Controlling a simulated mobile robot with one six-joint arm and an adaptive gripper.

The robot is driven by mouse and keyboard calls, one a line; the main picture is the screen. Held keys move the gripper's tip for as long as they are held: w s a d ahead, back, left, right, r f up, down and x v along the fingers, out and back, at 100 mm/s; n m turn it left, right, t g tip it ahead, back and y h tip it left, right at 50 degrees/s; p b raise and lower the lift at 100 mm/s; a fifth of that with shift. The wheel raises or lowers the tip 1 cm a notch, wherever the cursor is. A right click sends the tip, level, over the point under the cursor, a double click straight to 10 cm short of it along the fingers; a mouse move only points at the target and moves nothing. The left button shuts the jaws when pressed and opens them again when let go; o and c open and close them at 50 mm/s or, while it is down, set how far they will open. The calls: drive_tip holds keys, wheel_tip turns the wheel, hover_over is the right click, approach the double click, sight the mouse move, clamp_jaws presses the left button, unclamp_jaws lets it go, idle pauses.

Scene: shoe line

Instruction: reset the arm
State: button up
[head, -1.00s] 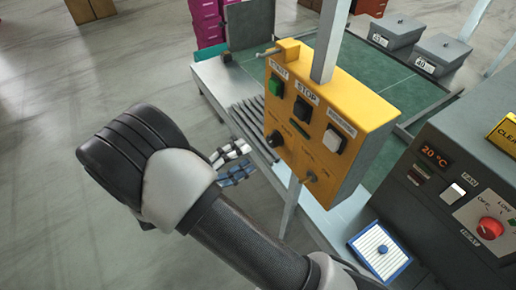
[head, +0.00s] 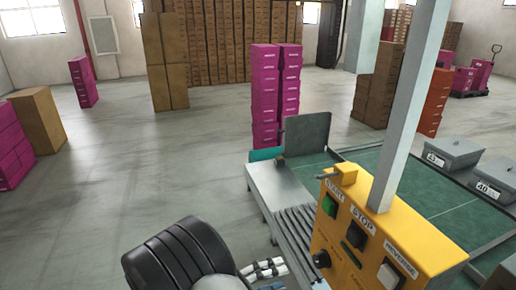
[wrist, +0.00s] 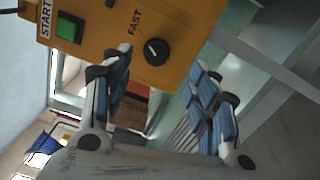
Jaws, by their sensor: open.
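My gripper (wrist: 160,95) is open and empty in the wrist view, its two blue-padded fingers apart. The yellow control box (wrist: 185,25) stands just beyond the fingertips there, with a green START button (wrist: 70,28) and a black knob (wrist: 156,51) marked FAST. In the head view the yellow control box (head: 375,235) hangs on a grey post at the lower right. It has START, STOP and REVERSE buttons. My gripper's fingers (head: 266,271) show partly at the bottom edge, left of the box. The rest of the gripper is cut off or hidden.
A conveyor with a green bed (head: 455,200) runs behind the box. Grey lidded boxes (head: 453,153) marked with numbers stand on its far right. Pink box stacks (head: 265,95) stand behind it.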

drive_tip(key=s+d+r+m+g+y, duration=0.3)
drive_tip(key=s+d+r+g+y, duration=0.45)
drive_tip(key=d, duration=0.25)
drive_tip(key=s+r+m+t+y, duration=0.2)
drive_tip(key=s+r+t+y, duration=0.3)
drive_tip(key=s+t+y, duration=0.2)
drive_tip(key=shift+s+r+y, duration=0.25)
drive_tip(key=shift+s+y, duration=0.95)
drive_tip(key=shift+y, duration=0.25)
drive_tip(key=shift+a, duration=0.1)
